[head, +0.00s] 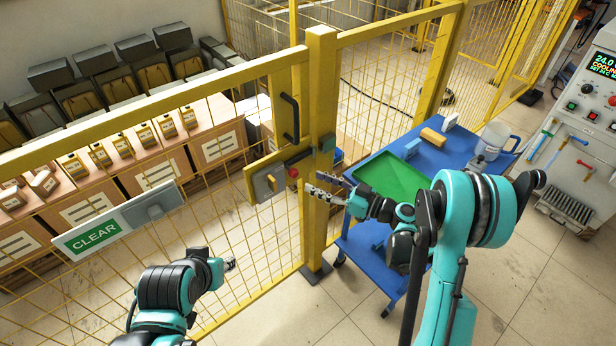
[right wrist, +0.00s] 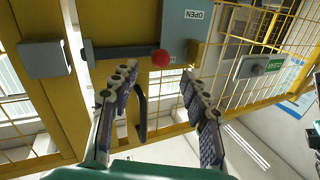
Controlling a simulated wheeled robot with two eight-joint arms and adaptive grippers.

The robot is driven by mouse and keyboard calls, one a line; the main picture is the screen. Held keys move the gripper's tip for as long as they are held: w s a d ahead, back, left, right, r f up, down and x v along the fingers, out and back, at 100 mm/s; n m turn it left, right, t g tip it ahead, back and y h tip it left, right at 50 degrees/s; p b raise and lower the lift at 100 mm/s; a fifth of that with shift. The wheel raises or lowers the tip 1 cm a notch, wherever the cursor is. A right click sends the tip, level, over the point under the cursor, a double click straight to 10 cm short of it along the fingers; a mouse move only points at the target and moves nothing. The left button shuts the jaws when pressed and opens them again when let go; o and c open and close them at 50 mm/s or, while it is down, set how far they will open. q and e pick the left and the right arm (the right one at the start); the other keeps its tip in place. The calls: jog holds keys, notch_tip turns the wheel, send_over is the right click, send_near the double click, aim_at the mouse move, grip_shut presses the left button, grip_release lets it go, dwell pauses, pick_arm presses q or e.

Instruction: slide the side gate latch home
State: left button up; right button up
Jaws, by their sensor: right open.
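The side gate latch is a grey plate (head: 268,182) on the yellow gate, with a dark bolt bar (right wrist: 125,52) and a red knob (head: 293,172). In the right wrist view the red knob (right wrist: 160,57) sits beside the plate's "OPEN" label (right wrist: 193,15). A grey block (right wrist: 43,58) on the post is in line with the bar; a small gap shows between bar end and block. My right gripper (head: 326,190) is open and empty in front of the post; in the wrist view the knob shows between and beyond its fingertips. My left gripper (head: 230,264) hangs low before the mesh; its jaws are too small to read.
A black gate handle (head: 290,117) stands above the latch. A blue cart (head: 440,158) with a green tray (head: 390,177) is close behind my right gripper. A "CLEAR" sign (head: 92,237) hangs on the mesh at left. The heater cabinet (head: 590,120) is at far right.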

aim_at(297, 175)
jog(key=b+x, duration=0.1)
jog(key=x, duration=0.5)
jog(key=shift+w+a, duration=0.15)
jog(key=shift+a, duration=0.15)
jog(key=shift+c, duration=0.2)
grip_shut()
